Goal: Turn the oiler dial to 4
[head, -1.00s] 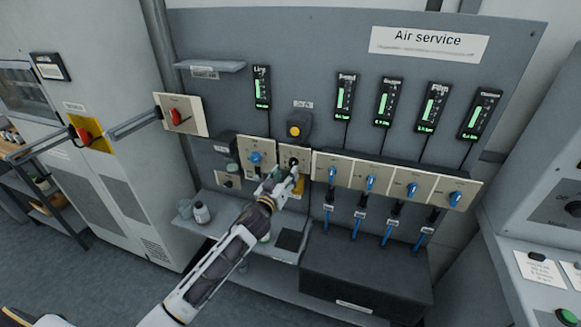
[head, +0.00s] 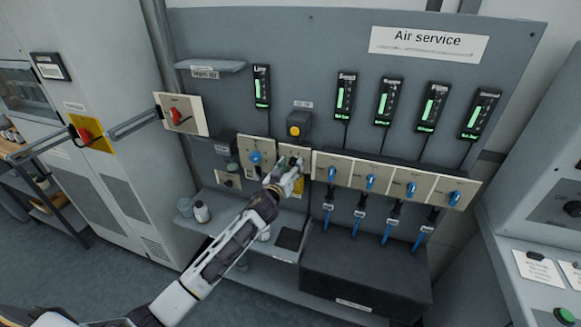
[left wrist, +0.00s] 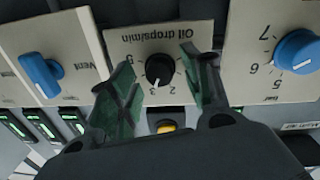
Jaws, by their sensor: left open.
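The oiler dial (left wrist: 159,70) is a black round knob on a beige plate marked "Oil drops/min", upside down in the left wrist view. Its white mark points down in that view, near the 3. My left gripper (left wrist: 156,58) is open, its green-padded fingers on either side of the knob with gaps visible. In the head view the left gripper (head: 284,172) covers most of the dial, and the oiler plate (head: 294,150) shows just above it. My right gripper is not in view.
A blue knob (head: 256,158) sits left of the oiler plate, and a row of blue valve knobs (head: 371,182) runs to the right. A yellow button (head: 295,130) is above. A dark box (head: 365,270) stands below, and bottles (head: 201,212) stand on the lower shelf.

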